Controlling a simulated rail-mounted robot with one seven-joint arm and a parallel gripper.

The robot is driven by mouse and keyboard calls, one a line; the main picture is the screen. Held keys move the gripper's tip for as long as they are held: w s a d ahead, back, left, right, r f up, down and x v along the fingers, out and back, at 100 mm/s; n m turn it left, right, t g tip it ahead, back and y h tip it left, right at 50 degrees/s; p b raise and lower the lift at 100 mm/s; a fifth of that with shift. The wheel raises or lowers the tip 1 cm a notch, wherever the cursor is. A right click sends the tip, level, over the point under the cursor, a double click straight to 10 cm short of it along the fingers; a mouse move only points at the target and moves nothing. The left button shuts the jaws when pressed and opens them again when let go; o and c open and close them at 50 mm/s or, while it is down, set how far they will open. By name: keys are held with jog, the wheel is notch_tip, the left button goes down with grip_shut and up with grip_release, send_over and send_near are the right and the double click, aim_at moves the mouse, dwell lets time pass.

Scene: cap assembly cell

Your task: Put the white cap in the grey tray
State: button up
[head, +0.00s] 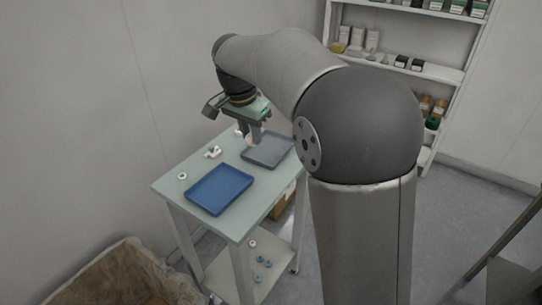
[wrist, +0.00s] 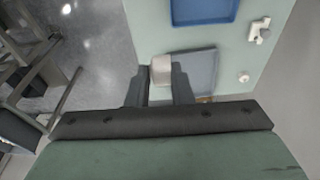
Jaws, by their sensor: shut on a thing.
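The white cap (wrist: 161,69) is held between the two fingers of my gripper (wrist: 160,82) in the wrist view. In the head view my gripper (head: 256,134) points down at the left edge of the grey tray (head: 270,153), with a small pale part of the cap showing at its fingers. The grey tray also shows behind the cap in the wrist view (wrist: 199,66). The visible part of the tray is empty. I cannot tell how high the cap is above the tray. The fingers hide the cap's sides.
An empty blue tray (head: 220,189) lies on the table in front of the grey tray. A white fitting (head: 213,152) and a white ring (head: 182,176) lie near the table's left edge. Several small parts (head: 262,263) lie on the lower shelf. A lined bin (head: 118,277) stands at lower left.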

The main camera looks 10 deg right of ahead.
notch_tip(320, 180, down, 3)
jog(key=s, duration=0.1)
jog(key=p, duration=0.2)
send_over(267, 162)
jog(key=s, duration=0.1)
jog(key=f, duration=0.9)
jog(key=shift+a, duration=0.4)
jog(key=shift+w+d+f, duration=0.1)
jog(key=shift+f, duration=0.2)
jog(key=shift+w+f, duration=0.1)
jog(key=shift+f, duration=1.5)
jog(key=shift+f, duration=0.2)
jog(key=o, duration=0.4)
